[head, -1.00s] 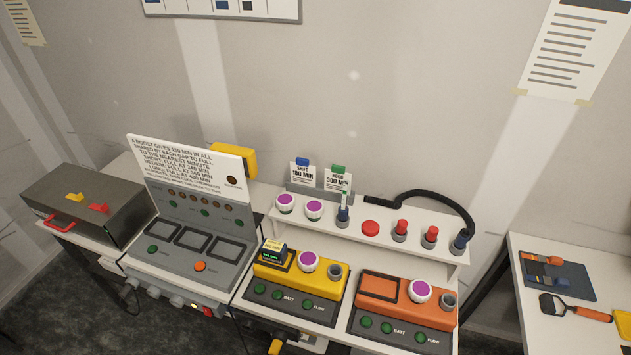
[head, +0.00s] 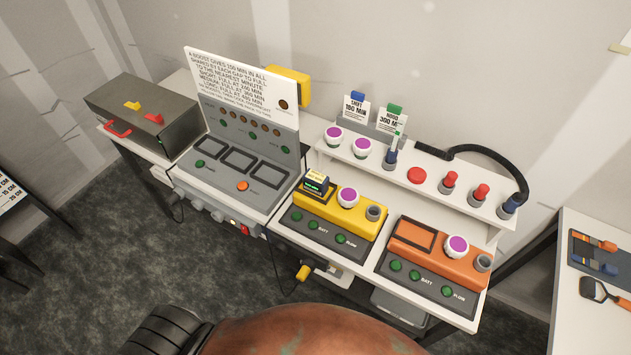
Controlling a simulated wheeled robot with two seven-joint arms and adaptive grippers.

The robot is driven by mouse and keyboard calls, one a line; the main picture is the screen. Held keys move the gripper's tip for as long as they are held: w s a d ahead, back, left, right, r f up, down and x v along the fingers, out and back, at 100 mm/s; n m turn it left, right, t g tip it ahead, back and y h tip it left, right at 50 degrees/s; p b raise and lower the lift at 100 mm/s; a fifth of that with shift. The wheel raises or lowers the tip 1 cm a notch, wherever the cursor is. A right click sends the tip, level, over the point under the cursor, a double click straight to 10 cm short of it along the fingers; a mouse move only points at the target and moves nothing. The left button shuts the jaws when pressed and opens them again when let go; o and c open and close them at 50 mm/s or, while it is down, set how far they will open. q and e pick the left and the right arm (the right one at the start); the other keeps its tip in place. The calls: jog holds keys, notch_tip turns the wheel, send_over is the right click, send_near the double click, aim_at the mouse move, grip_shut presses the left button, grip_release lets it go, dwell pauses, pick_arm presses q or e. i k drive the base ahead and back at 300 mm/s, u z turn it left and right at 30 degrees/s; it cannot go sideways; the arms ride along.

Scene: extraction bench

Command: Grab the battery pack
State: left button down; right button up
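A small block with a yellow top and a dark face with a lit green display (head: 315,187) sits in the left end of the yellow unit (head: 335,215); it looks like a battery pack. Neither gripper's fingers show in the head view. A large brown rounded shape and a black ribbed part fill the bottom edge, in front of the bench's lower area.
A grey console (head: 235,160) with a sign stands left of the yellow unit. A raised white shelf (head: 435,165) behind holds knobs, red caps and a black hose. A dark metal box (head: 145,115) is at far left. A side table with tools (head: 590,255) is at right.

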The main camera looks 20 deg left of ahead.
aim_at(321, 179)
jog(key=u, duration=0.4)
jog(key=k, duration=1.2)
jog(key=u, duration=0.7)
